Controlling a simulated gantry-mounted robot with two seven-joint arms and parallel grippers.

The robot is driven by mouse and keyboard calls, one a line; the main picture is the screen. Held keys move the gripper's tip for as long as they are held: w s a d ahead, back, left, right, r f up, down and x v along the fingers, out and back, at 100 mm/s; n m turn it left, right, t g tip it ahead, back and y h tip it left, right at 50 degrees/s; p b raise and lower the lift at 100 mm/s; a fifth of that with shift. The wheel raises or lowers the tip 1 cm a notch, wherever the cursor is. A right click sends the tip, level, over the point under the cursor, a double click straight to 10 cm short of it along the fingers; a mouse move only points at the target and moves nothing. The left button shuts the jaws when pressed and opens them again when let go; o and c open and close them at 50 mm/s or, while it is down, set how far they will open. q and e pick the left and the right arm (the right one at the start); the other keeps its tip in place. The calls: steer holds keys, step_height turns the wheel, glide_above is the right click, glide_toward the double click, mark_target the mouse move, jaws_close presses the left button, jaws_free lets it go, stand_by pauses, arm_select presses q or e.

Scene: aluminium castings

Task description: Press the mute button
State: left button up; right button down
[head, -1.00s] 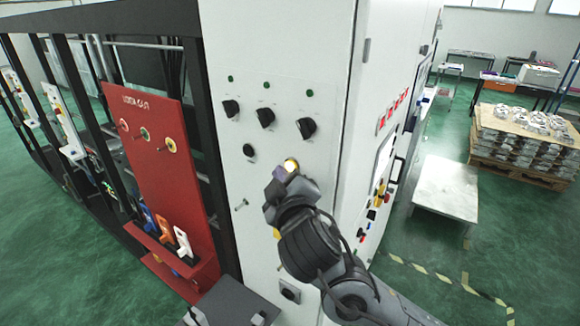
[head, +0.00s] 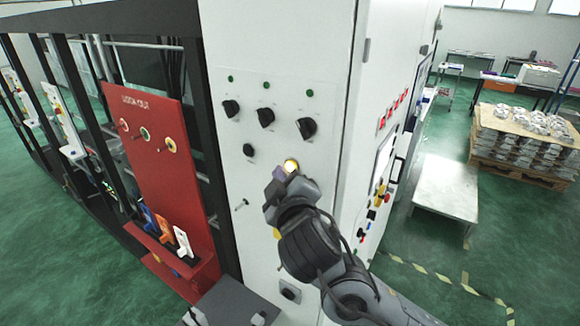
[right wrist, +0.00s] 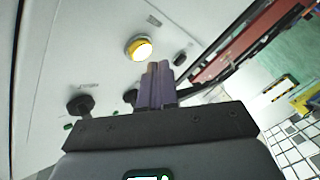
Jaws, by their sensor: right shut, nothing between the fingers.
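A lit yellow round button (head: 291,166) sits on the white cabinet front in the head view. It also shows in the right wrist view (right wrist: 138,47), just beyond my fingertips. Its label cannot be read, so I cannot tell whether it is the mute button. My right gripper (head: 279,177) is shut and empty, just below and left of this button in the head view. In the right wrist view its closed fingers (right wrist: 156,72) appear slightly apart from the button; contact cannot be confirmed. My left gripper is not in view.
The cabinet front also carries several black rotary knobs (head: 266,117), a small black button (head: 248,150) and a protruding metal peg (head: 240,205). A red lockout board (head: 150,150) stands to the left. A metal table (head: 446,190) stands to the right.

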steer(key=shift+w+d, duration=0.25)
steer(key=shift+w, duration=0.05)
steer(key=shift+w+d+p, duration=0.2)
steer(key=shift+w+p, duration=0.05)
steer(key=shift+p, duration=0.05)
stand_by(0.7)
steer(key=shift+w+d, duration=0.1)
steer(key=shift+w, duration=0.05)
stand_by(0.4)
steer(key=shift+s+a+b, duration=0.5)
steer(key=shift+s+b, duration=0.2)
